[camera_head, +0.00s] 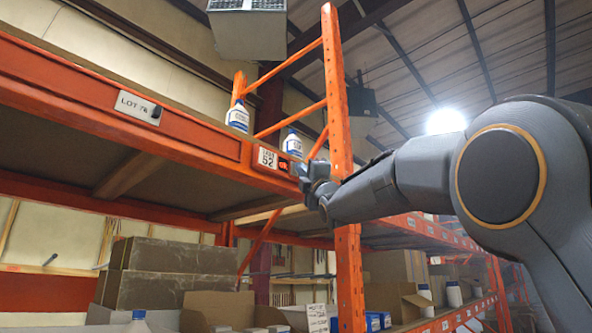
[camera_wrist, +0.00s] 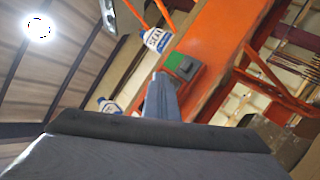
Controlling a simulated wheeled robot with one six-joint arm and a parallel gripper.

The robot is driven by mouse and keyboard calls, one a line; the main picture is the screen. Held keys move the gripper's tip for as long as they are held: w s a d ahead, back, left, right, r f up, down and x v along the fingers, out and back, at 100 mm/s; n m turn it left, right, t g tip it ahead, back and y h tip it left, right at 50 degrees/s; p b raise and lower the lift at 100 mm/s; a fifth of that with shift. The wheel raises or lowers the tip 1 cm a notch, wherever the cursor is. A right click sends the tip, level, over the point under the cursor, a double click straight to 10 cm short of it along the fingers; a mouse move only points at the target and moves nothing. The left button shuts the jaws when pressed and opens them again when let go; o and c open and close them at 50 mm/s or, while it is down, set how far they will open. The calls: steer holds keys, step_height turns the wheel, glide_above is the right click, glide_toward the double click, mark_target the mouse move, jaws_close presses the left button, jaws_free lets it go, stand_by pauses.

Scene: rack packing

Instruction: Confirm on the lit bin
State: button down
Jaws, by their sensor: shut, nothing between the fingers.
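An orange shelf beam (camera_head: 205,137) carries a white label reading 52 (camera_head: 267,158). Beside it is a small dark module (camera_head: 284,165) with red lit marks. My gripper (camera_head: 305,177) is at the beam's right end, close to this module. In the wrist view, my shut, empty gripper (camera_wrist: 158,84) points up towards a grey box with a green panel (camera_wrist: 183,66) on the orange beam. The fingertips appear just left of and below the box. I cannot tell whether they touch it. A second label reading LOT 76 (camera_head: 132,103) has a grey unit (camera_head: 157,113) showing no light.
An orange rack upright (camera_head: 339,95) stands right behind my gripper. Brown cartons (camera_head: 172,270) fill the lower level.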

steer(key=shift+s+d, duration=0.1)
steer(key=shift+s+d+b, duration=0.4)
steer(key=shift+d+b, duration=0.15)
steer(key=shift+b, duration=0.25)
steer(key=shift+s+d+b, duration=0.75)
steer(key=shift+s+d, duration=0.05)
steer(key=shift+d, duration=0.2)
steer(key=shift+s+d+b, duration=0.7)
steer(key=shift+s+d, duration=0.05)
steer(key=shift+d, duration=0.25)
